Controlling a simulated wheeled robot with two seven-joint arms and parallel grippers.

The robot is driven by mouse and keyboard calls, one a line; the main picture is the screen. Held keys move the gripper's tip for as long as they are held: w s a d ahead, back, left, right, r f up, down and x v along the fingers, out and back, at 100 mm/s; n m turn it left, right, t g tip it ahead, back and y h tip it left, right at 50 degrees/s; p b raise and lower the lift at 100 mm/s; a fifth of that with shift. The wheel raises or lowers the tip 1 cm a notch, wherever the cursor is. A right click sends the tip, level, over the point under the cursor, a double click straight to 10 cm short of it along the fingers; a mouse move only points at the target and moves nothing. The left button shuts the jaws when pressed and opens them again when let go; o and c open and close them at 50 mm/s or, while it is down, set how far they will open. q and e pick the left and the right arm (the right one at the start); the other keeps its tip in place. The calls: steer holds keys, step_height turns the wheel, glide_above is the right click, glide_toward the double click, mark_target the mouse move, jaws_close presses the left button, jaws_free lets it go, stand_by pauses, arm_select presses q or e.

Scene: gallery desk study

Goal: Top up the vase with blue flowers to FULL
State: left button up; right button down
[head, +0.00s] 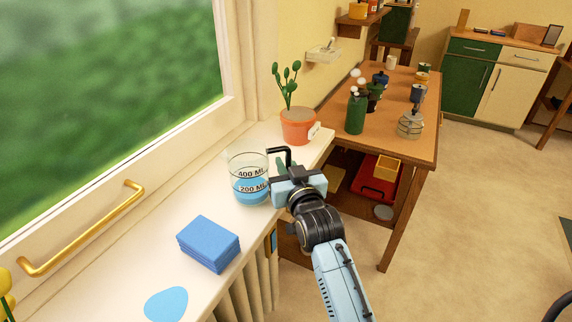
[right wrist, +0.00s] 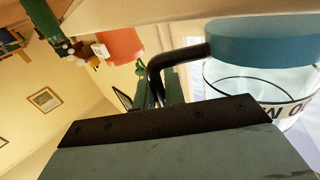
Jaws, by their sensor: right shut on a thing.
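A clear glass measuring jug (head: 236,165) with 200 ML and 400 ML marks is at the window sill. It holds blue liquid to a little above the 200 mark and looks upright. I cannot tell whether it touches the sill. My right gripper (head: 287,178) is shut on the jug's black handle (head: 279,152). In the right wrist view the handle (right wrist: 172,62) passes between the jaws beside the jug (right wrist: 235,85). I see no vase with blue flowers. A green vase (head: 355,116) with pale flowers stands on the wooden table. My left gripper is out of view.
On the white sill (head: 130,262) are a blue folded cloth (head: 208,246), a flat light-blue patch (head: 166,304) and a terracotta plant pot (head: 298,127). Yellow petals (head: 5,285) show at the left edge. The wooden table (head: 402,135) also holds a wire-bound jar (head: 410,124).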

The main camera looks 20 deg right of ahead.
steer(key=shift+f, duration=0.1)
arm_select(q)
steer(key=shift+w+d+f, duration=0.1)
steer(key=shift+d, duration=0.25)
arm_select(e)
steer(key=shift+f, duration=0.1)
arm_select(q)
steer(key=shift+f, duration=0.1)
arm_select(e)
steer(key=shift+f, duration=0.15)
